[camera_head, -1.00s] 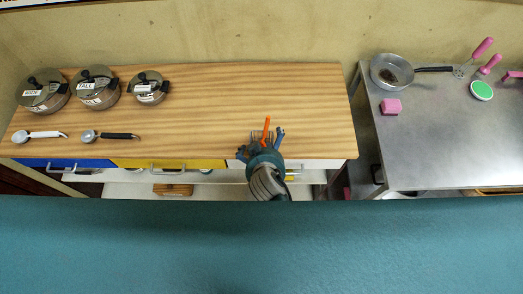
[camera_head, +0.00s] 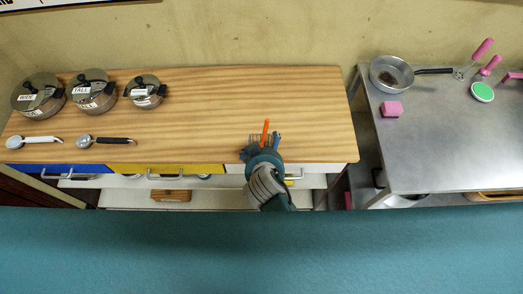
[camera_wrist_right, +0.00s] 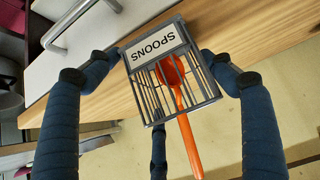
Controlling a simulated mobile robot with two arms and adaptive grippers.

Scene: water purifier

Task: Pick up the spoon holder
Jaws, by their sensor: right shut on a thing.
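The spoon holder (camera_wrist_right: 178,75) is a small dark grey wire basket with a white label reading SPOONS, upside down in the right wrist view. An orange spoon (camera_wrist_right: 183,110) stands in it; its orange handle (camera_head: 265,130) also shows in the head view. My right gripper (camera_head: 264,155) is at the front edge of the wooden counter, shut on the holder, with blue fingers on either side of it in the wrist view. In the head view the gripper hides most of the holder. My left gripper is not in view.
The wooden counter (camera_head: 220,110) carries several lidded pots, such as the wide one (camera_head: 38,95), and two ladles (camera_head: 105,139) at left. Its middle is clear. Drawers with handles line its front. A steel table (camera_head: 440,145) with a pan (camera_head: 391,73) stands right, across a gap.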

